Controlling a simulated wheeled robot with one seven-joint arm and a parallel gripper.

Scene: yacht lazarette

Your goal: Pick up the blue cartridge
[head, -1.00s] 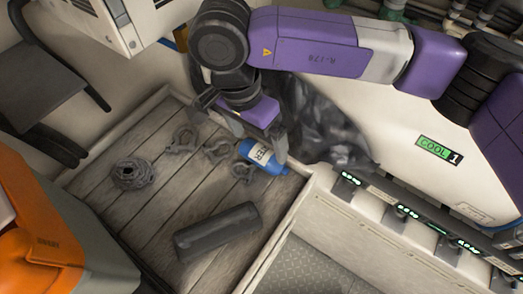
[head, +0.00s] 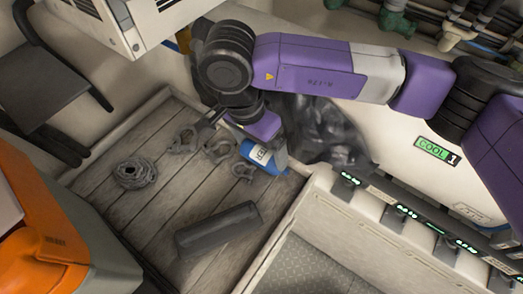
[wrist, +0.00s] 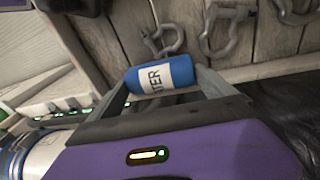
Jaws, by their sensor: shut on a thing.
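The blue cartridge (head: 263,157) has a white label with dark letters. In the head view it is at the right back part of the wooden-slatted tray, close to the tray's right edge. My gripper (head: 258,142) is over it, and the gripper and wrist partly cover it. In the wrist view the cartridge (wrist: 162,78) lies crosswise between the two fingertips of my gripper (wrist: 165,86), which is shut on it. The label reads "TER" there. I cannot tell for sure whether the cartridge touches the boards.
Several grey shackles (head: 218,150) lie just left of the cartridge. A coiled rope (head: 135,173) and a dark grey cylinder (head: 218,230) are also on the tray (head: 165,215). A crumpled dark bag (head: 320,130) is behind, and a row of lit panels (head: 405,212) is to the right.

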